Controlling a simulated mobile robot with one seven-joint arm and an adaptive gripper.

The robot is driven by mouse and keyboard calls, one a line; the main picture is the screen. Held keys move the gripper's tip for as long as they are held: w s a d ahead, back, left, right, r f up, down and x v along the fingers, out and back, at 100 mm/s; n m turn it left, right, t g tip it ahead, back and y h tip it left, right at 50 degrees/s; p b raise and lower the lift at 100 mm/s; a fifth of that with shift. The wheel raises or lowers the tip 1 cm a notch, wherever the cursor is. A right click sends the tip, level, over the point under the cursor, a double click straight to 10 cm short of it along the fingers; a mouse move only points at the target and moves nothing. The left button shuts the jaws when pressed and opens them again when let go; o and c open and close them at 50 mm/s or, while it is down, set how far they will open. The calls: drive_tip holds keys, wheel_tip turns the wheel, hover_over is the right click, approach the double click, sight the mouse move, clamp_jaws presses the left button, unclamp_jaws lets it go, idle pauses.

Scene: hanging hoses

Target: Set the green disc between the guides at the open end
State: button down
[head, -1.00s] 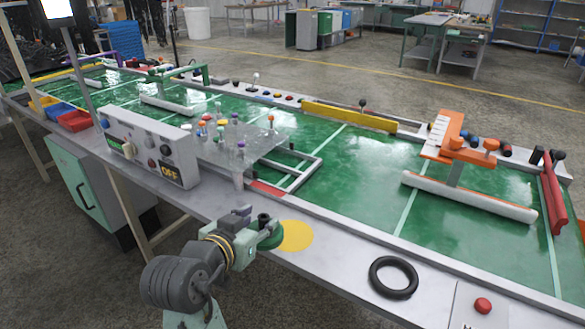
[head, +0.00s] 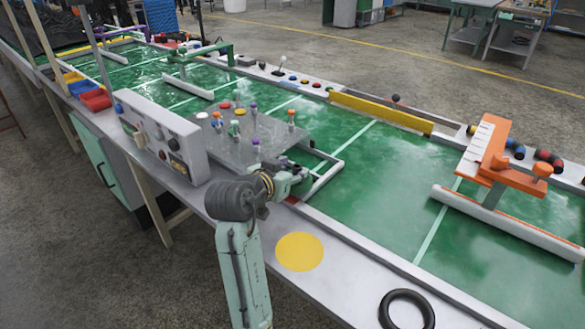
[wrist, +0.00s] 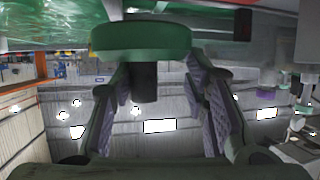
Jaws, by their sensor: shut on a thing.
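The green disc (wrist: 140,40) shows large in the wrist view, with a dark knob (wrist: 145,82) standing out of it between the fingers. My gripper (wrist: 158,95) is shut on the knob, with a purple ribbed pad on each side. In the head view my gripper (head: 298,182) is at the near edge of the green table, beside the pale guide rails (head: 326,172) at the right end of the grey plate. The disc is hard to make out there, and I cannot tell whether it touches anything.
The grey plate (head: 222,148) with several coloured-topped pegs stands just behind my gripper. A grey control box (head: 165,140) is to the left. A bare yellow circle (head: 299,251) and a black ring (head: 406,310) lie on the near ledge. Open green surface (head: 370,190) lies to the right.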

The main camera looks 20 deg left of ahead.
drive_tip(key=w, duration=0.1)
drive_tip(key=w+a, duration=0.1)
drive_tip(key=w, duration=0.2)
drive_tip(key=shift+w+a+f+p, duration=0.15)
drive_tip(key=shift+f+p, duration=0.1)
drive_tip(key=shift+p, duration=0.1)
drive_tip(key=shift+f+p, duration=0.45)
drive_tip(key=shift+f, duration=1.25)
drive_tip(key=shift+f, duration=0.1)
drive_tip(key=c, duration=0.9)
unclamp_jaws()
drive_tip(key=shift+f, duration=0.1)
